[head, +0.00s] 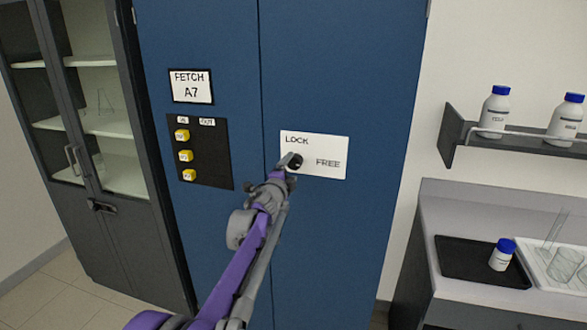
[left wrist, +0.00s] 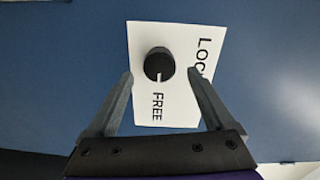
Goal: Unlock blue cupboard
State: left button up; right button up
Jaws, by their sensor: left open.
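The blue cupboard (head: 335,60) fills the middle of the head view, its two doors shut. On its right door is a white plate (head: 322,173) marked LOCK at upper left and FREE at right. A round black knob (left wrist: 159,64) sits on the plate; its white mark points towards FREE in the left wrist view. My left gripper (head: 284,165) is at the plate and partly hides the knob in the head view. In the left wrist view its open fingers (left wrist: 160,76) frame the knob from both sides, with gaps and no visible contact. My right gripper is not in view.
The left door has a FETCH A7 sign (head: 191,86) and a black panel (head: 215,165) with several yellow blocks. A glass-fronted cabinet (head: 135,195) stands left. At right are a shelf (head: 455,140) with bottles and a counter (head: 450,200) with a black tray (head: 455,270).

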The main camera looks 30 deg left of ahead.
pick_arm(q)
jog(key=b+v, duration=0.1)
jog(key=v, duration=0.6)
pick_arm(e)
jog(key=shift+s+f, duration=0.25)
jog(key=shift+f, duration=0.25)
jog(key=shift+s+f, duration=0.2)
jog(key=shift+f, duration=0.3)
pick_arm(q)
jog(key=s+d+f+n+g+h, duration=0.1)
jog(key=s+d+f+n+g, duration=0.3)
jog(key=s+d+f, duration=0.4)
jog(key=s+d+f+n+g+h, duration=0.2)
jog(key=s+d+f, duration=0.6)
jog(key=s, duration=0.8)
jog(key=s+d+f+n+g+h, duration=0.1)
jog(key=s+d+f+n+g, duration=0.4)
jog(key=s+f, duration=0.7)
jog(key=s+d+n, duration=0.1)
jog(key=d+n, duration=0.1)
jog(key=d, duration=0.1)
jog(key=shift+f+n+g, duration=0.25)
jog(key=shift+n+g, duration=0.05)
jog(key=shift+g, duration=0.1)
jog(key=shift+a, duration=0.1)
